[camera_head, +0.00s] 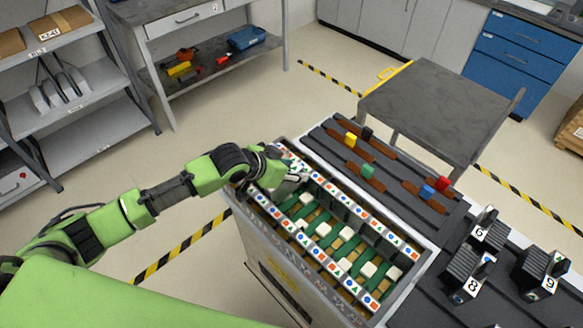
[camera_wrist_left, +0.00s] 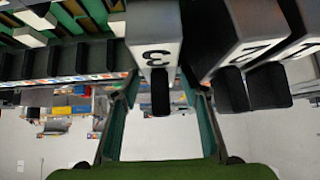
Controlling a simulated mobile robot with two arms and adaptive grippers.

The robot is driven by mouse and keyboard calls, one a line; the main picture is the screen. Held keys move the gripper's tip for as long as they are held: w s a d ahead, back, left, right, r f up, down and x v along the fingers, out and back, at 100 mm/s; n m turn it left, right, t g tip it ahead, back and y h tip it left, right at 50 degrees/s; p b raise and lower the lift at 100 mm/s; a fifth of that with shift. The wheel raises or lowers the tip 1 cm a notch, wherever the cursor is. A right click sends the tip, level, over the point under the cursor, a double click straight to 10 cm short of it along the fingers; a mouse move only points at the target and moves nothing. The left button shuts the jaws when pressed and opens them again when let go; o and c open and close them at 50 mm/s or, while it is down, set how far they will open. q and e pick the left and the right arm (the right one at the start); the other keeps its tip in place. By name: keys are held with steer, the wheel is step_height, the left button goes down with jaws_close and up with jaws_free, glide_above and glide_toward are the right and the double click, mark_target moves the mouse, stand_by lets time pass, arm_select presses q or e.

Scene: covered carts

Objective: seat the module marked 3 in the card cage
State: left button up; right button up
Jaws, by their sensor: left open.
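The module marked 3 (camera_wrist_left: 153,35) shows in the left wrist view, with a white face and a black handle (camera_wrist_left: 160,92). My left gripper (camera_wrist_left: 160,115) is open, its fingers on either side of the handle with gaps visible. In the head view the left gripper (camera_head: 294,180) is low over the far left end of the card cage (camera_head: 301,237), hiding what is under it. The cage has symbol-marked rails and green boards with white blocks. I cannot tell whether module 3 stands in the cage. My right gripper is not in view.
Modules marked 2 (camera_wrist_left: 250,45) and 1 (camera_wrist_left: 305,45) stand close beside module 3. Modules 6 (camera_head: 482,230), 8 (camera_head: 468,275) and 9 (camera_head: 543,275) stand on the dark right surface. Coloured blocks on brown strips lie behind the cage. A grey cart (camera_head: 435,100) stands beyond.

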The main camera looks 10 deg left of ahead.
arm_select(q)
steer(key=v, duration=1.2)
steer(key=shift+r, duration=0.15)
